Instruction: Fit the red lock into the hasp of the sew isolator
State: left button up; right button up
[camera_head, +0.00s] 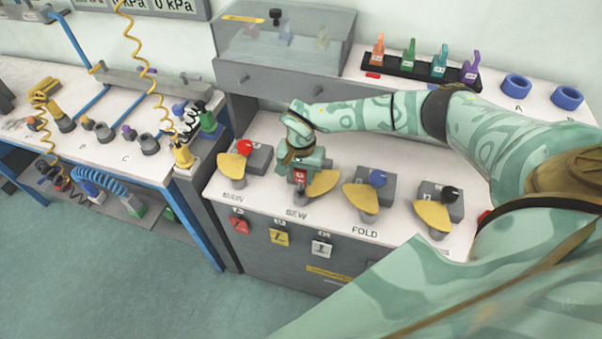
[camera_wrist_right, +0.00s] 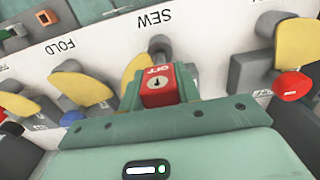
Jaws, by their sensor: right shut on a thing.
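The red lock (camera_wrist_right: 158,85) shows in the right wrist view, with white lettering and a dark keyhole on its faces. My right gripper (camera_head: 300,172) is shut on the lock and holds it at the sew isolator. The isolator's yellow handle (camera_head: 323,184) sticks out to the right of the gripper in the head view. I cannot tell whether the shackle is through the hasp. My left gripper is not in view.
The main isolator with a red knob (camera_head: 244,147) stands to the left. The fold isolator with a blue knob (camera_head: 377,177) and another with a black knob (camera_head: 450,193) stand to the right. Tags, including a yellow one (camera_head: 279,237), hang on the front. A clear box (camera_head: 285,42) stands behind.

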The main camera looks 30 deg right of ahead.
aim_at(301, 191)
jog(key=shift+f+b, duration=1.3)
jog(key=shift+f, duration=0.7)
jog(key=o, duration=1.2)
jog(key=shift+c, duration=0.2)
jog(key=shift+r, duration=0.1)
notch_tip(301, 191, up, 16)
jog(key=shift+r+p, duration=0.15)
jog(key=shift+p, duration=1.1)
